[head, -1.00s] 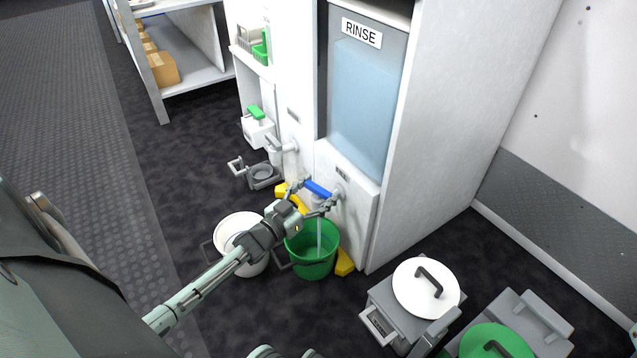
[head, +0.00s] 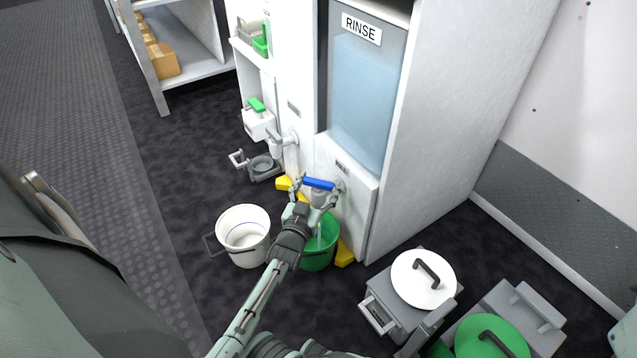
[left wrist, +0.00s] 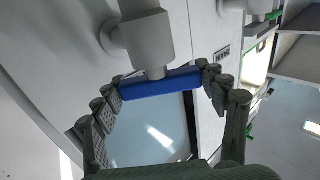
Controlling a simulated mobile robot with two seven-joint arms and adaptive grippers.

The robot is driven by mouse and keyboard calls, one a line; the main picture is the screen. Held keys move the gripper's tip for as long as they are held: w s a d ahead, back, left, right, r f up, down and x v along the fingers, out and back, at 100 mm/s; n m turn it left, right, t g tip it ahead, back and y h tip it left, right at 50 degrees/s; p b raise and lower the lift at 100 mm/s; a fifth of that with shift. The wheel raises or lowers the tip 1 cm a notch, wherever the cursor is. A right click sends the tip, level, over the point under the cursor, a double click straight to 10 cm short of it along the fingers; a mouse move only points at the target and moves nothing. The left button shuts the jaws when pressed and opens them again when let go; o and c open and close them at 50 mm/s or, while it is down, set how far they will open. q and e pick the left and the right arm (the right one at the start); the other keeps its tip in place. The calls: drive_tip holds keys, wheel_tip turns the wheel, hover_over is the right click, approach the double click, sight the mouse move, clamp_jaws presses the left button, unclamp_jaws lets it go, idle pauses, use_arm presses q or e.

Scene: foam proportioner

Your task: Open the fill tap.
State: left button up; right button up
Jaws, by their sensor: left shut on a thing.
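The fill tap's blue handle (head: 319,184) sticks out from the front of the white cabinet under the RINSE tank. My left gripper (head: 316,190) is shut on the handle, with a finger at each end of it. In the left wrist view the blue handle (left wrist: 160,88) lies across between the fingers, next to the grey tap body (left wrist: 147,42). A green bucket (head: 318,257) stands below the tap, partly hidden by my gripper. A pale stream shows between the tap and the bucket. My right gripper is not in view.
A white bucket (head: 243,250) stands left of the green one. Yellow floor pieces (head: 344,254) lie by the cabinet. A white-lidded container (head: 412,290) and a green-lidded one (head: 490,340) stand at the lower right. Another dispenser (head: 280,140) is further left. The floor at left is clear.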

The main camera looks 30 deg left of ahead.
sight(319, 181)
use_arm(q)
drive_tip(key=o, duration=1.2)
drive_tip(key=shift+c, duration=0.2)
wheel_tip(319, 181, up, 10)
